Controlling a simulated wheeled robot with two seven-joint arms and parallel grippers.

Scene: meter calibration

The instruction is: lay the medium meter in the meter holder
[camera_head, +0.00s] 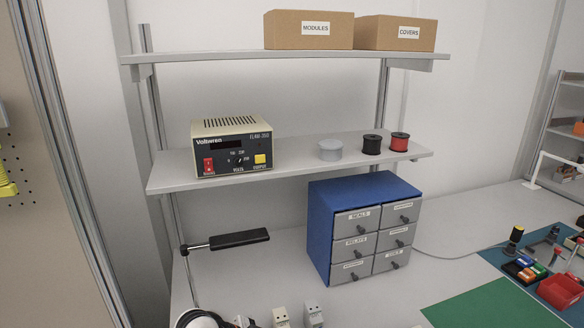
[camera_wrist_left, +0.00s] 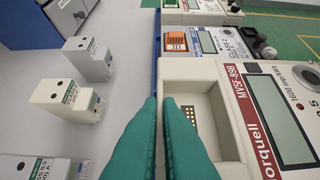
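Two smaller-looking meters are farther off: one with an orange part and a display (camera_wrist_left: 208,42), and another (camera_wrist_left: 200,10) at the top edge. I cannot tell which is the medium meter. My left gripper (camera_wrist_left: 160,98) has teal fingers close together beside the near meter's recessed left part, with nothing visible held between them. I cannot identify the meter holder. My right gripper is not in view.
Several pale modules (camera_wrist_left: 68,98) stand on the light surface left of a blue edge (camera_wrist_left: 157,35). The head view shows a blue drawer cabinet (camera_head: 320,215), a power supply (camera_head: 232,147) on a shelf, a green mat (camera_head: 490,306) and a red bin (camera_head: 560,291).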

